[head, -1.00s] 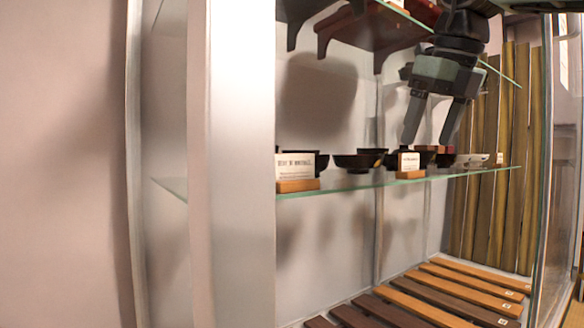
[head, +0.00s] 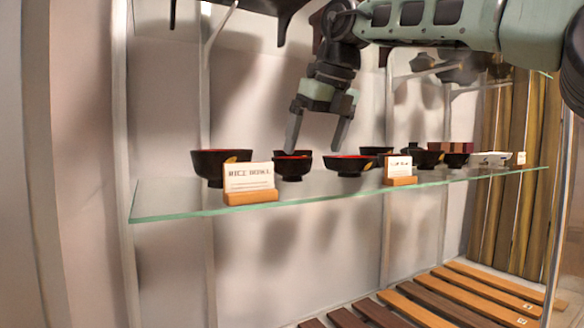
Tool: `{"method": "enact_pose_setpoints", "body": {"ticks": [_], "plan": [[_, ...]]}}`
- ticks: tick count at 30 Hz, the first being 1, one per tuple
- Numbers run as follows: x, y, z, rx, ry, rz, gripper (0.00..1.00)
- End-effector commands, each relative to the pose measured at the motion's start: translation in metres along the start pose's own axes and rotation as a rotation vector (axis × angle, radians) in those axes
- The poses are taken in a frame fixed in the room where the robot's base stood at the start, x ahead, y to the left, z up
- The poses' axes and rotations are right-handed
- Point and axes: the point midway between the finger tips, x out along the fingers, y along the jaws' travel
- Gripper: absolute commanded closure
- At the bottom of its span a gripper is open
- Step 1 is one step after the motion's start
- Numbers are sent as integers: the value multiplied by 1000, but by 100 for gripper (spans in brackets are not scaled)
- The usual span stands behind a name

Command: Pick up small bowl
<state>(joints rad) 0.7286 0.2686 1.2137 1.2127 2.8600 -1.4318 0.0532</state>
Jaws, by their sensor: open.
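Several dark lacquer bowls with red insides stand on a glass shelf (head: 330,193) in the head view. A larger bowl (head: 209,166) stands at the left end, partly behind a card. A small bowl (head: 290,168) stands right of that card, and a wider, shallow bowl (head: 350,165) stands right of it. I cannot tell which bowl the task means. My gripper (head: 316,148) points down with its fingers apart and empty, above or near the small bowl and the shallow bowl. Its depth relative to them is hard to tell.
A "RICE BOWL" card in a wooden stand (head: 251,197) stands at the front shelf edge, and a second card stand (head: 399,181) is further right. More dark bowls (head: 428,158) and a white dish (head: 490,158) stand to the right. Wooden slats (head: 440,300) lie below.

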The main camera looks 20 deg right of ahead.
Motion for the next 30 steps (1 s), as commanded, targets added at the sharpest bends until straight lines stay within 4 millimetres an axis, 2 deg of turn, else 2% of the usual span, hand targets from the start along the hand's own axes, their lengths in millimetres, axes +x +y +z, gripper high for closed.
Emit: {"method": "enact_pose_setpoints", "body": {"ticks": [18,26,30], "plan": [[19,0,48,0,0,4,0],[25,0,53,1,1,0,0],[41,0,52,0,2,2,0]]}}
